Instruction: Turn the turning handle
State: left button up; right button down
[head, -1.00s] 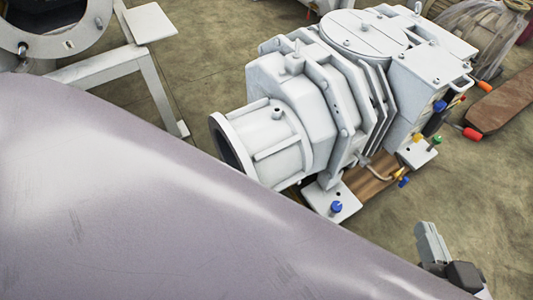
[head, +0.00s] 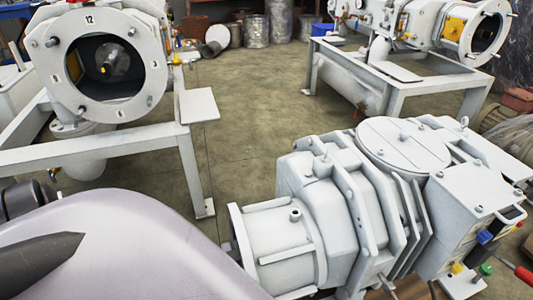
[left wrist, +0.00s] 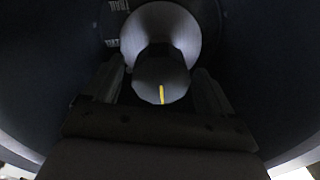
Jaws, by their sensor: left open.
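In the left wrist view a round grey knob-like end (left wrist: 148,80) with a yellow mark (left wrist: 161,94) faces me inside a dark round cavity; it may be the turning handle. My left gripper (left wrist: 160,70) is open, with one finger on each side of that end; contact cannot be told. In the head view a round flange (head: 90,107) marked 12 and 6 surrounds a dark opening at upper left, with a grey shaft-like part (head: 112,60) and yellow spots inside. Whether this is the same cavity cannot be told. My right gripper is not in view.
A grey ribbed pump (head: 345,205) with a flanged end stands at lower right. A similar machine (head: 455,38) sits on a metal frame at upper right. Drums (head: 282,20) stand at the back. Open floor (head: 265,95) lies between the machines. My own pale body part covers the lower left.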

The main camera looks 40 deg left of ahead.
pick_arm(q)
jog(key=shift+w+d, duration=0.35)
jog(key=shift+w, duration=0.25)
jog(key=shift+c, duration=0.3)
jog(key=c, duration=0.9)
jog(key=shift+m, duration=0.3)
